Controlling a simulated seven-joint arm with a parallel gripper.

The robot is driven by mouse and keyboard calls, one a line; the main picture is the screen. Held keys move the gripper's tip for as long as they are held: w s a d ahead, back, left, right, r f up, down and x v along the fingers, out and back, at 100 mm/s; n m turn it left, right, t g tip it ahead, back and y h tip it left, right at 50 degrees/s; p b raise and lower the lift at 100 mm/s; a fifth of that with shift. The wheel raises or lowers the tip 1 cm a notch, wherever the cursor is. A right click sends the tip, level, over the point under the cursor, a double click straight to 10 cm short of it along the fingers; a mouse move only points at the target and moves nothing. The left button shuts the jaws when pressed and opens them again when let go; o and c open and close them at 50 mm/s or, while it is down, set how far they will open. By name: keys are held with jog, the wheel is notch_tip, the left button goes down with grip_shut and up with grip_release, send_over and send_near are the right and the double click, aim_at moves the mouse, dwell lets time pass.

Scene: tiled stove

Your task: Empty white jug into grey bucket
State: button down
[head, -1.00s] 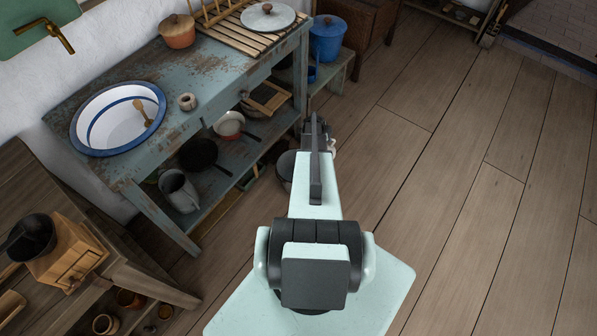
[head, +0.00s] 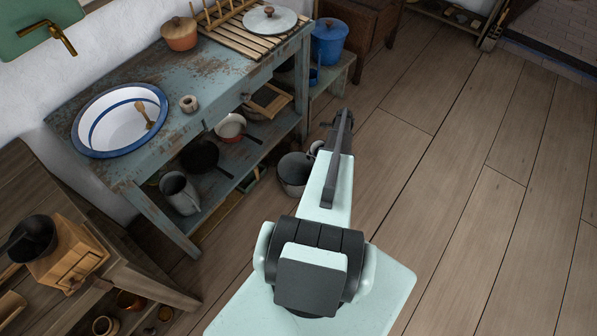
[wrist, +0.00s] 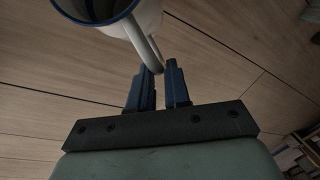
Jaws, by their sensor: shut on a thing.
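The white jug (wrist: 148,20) has a blue rim and shows at the top of the wrist view, partly cut off by the frame edge. My gripper (wrist: 160,72) is shut on the jug's handle, with its two blue-grey fingers on either side of it. In the head view my own arm hides most of the jug and the fingers. The grey bucket (head: 292,174) stands on the floor by the blue bench's right end, just left of my arm. Its right side is partly covered, and I cannot tell how far above it the jug is.
The worn blue bench (head: 190,75) holds a white basin (head: 112,125), with pans and a grey pitcher (head: 180,192) on its lower shelf. A blue lidded pot (head: 329,42) stands behind. The plank floor (head: 460,190) to the right is clear.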

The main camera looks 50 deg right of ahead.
jog(key=s+d+f+t+y+b, duration=0.1)
jog(key=d+f+y, duration=0.1)
jog(key=f, duration=0.4)
jog(key=s+d+f+t+y+b, duration=0.1)
jog(key=s+d+f+y, duration=0.1)
jog(key=f, duration=0.5)
jog(key=shift+d+f+m+t+y, duration=0.25)
jog(key=shift+d+m+t+y, duration=0.05)
jog(key=shift+t, duration=0.1)
